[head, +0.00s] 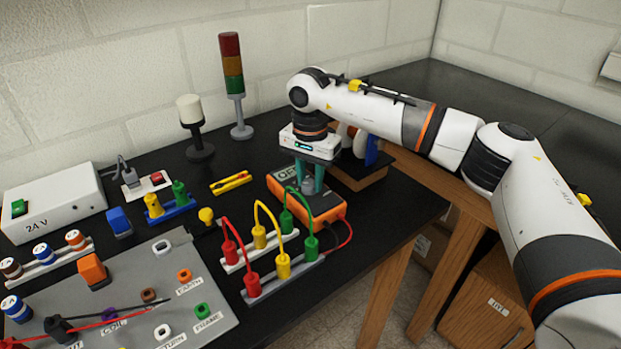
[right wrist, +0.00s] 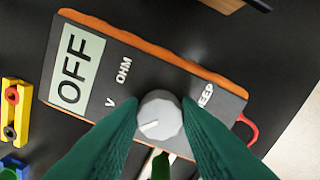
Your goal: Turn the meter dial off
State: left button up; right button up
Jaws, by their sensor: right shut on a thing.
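The meter (head: 325,213) is an orange and dark grey box lying on the black bench, below my right gripper (head: 308,182). In the right wrist view, the meter (right wrist: 185,68) has a pale display (right wrist: 78,72) reading OFF, with V, OHM and BEEP labels near its round grey dial (right wrist: 159,113). The dial's white mark points to the lower left in that view. My right gripper's green fingers are shut on the dial, one on each side. They hide the near part of the meter's face. My left gripper is not in view.
Red, yellow and green plug leads (head: 262,240) stand just left of the meter. A yellow tool (head: 231,183) lies behind them. A stack light (head: 233,85) stands at the back, and a grey socket panel (head: 150,290) at the front left. The bench's right edge is close to the meter.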

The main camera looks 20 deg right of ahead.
aim_at(310, 182)
jog(key=shift+n, duration=1)
jog(key=shift+a, duration=0.1)
jog(key=o, duration=1)
notch_tip(310, 182, up, 12)
jog(key=shift+f+b, duration=0.1)
jog(key=shift+b, duration=0.25)
